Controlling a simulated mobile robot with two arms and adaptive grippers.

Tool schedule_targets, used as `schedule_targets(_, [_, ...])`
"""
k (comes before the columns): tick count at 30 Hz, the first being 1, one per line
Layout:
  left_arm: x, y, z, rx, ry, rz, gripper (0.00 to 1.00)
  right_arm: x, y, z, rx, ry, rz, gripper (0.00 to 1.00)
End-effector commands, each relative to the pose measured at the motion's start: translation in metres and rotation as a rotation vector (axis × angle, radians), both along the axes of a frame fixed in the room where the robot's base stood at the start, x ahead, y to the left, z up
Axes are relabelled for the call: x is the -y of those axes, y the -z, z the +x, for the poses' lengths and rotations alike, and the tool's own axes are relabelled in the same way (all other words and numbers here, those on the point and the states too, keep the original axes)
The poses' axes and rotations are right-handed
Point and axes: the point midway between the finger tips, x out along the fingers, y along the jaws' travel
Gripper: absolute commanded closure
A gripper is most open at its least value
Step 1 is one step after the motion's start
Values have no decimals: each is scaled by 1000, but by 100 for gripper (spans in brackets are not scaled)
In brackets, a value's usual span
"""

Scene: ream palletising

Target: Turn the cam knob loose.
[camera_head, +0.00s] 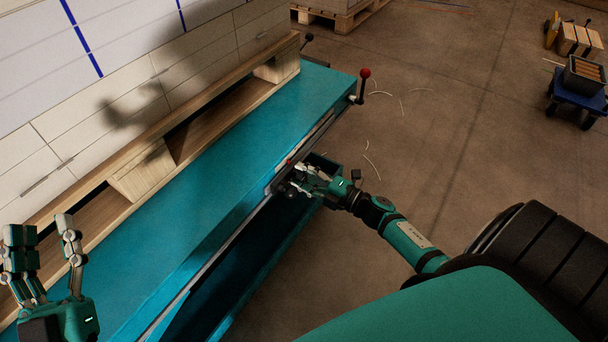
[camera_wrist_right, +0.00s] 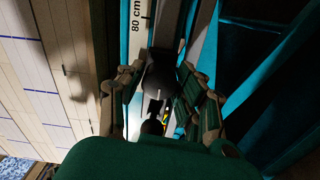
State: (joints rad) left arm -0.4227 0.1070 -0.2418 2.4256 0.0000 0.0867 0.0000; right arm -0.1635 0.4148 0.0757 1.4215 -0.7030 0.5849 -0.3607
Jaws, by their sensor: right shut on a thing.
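My right gripper (camera_head: 299,180) is at the front edge of the teal bench (camera_head: 235,160), over a dark fitting on the metal rail. In the right wrist view its fingers (camera_wrist_right: 160,98) are shut on the black cam knob (camera_wrist_right: 160,76), one on each side. The knob stands over the pale scale strip (camera_wrist_right: 140,22), just below the "80 cm" mark. The fingers and palm hide part of the knob, and its turn angle cannot be told. My left gripper (camera_head: 44,232) is raised at the lower left with its fingers apart, open and empty, away from the knob.
A lever with a red ball (camera_head: 365,73) stands at the bench's far end. A wooden shelf (camera_head: 225,105) runs along the bench's back, by the wall. A blue cart (camera_head: 578,95) and a pallet (camera_head: 340,15) stand on the floor. The bench top is mostly clear.

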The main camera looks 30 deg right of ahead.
Motion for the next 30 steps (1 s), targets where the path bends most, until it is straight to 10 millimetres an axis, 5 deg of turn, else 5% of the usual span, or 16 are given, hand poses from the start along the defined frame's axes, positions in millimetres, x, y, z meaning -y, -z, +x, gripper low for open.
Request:
schedule_targets(6, [0, 1, 0, -2, 0, -1, 60, 0, 2, -1, -4, -2, -3, 98])
schedule_targets(7, [0, 1, 0, -2, 0, -1, 60, 0, 2, -1, -4, -2, -3, 64])
schedule_targets(9, [0, 1, 0, -3, 0, -1, 60, 0, 2, -1, -5, -1, -2, 55])
schedule_targets(20, [-1, 1, 0, -5, -2, -1, 60, 2, 1, -5, -3, 0, -1, 54])
schedule_targets(30, [0, 1, 0, -5, -2, 0, 60, 26, 3, -65, -7, 0, -2, 54])
